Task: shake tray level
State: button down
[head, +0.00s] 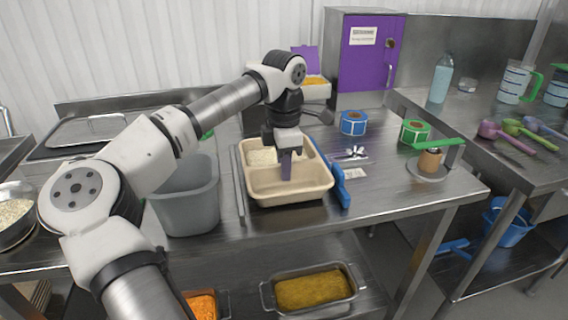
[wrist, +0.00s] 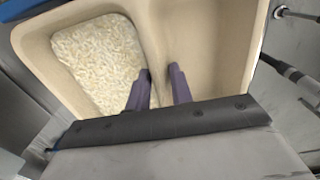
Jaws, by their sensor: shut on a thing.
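A beige divided tray (head: 312,191) sits on the steel table in the head view. Rice (head: 262,156) lies in its far left compartment; the other compartments that show look empty. My gripper (head: 286,178) points down into the tray. In the wrist view its two purple fingers (wrist: 160,85) stand on either side of the tray's inner divider and are shut on it. The rice (wrist: 98,62) covers most of the floor of one compartment there, with a fairly flat top. Part of the tray (wrist: 215,45) is hidden behind the gripper body.
A grey bin (head: 188,200) stands close left of the tray. A blue-handled tool (head: 340,186) lies along its right side. A purple-doored cabinet (head: 368,55) stands behind.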

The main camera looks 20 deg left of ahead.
jog(key=shift+f, duration=0.1)
jog(key=shift+f, duration=0.25)
jog(key=c, duration=1.2)
grip_release()
jog(key=shift+o, duration=0.2)
jog(key=shift+r, duration=0.15)
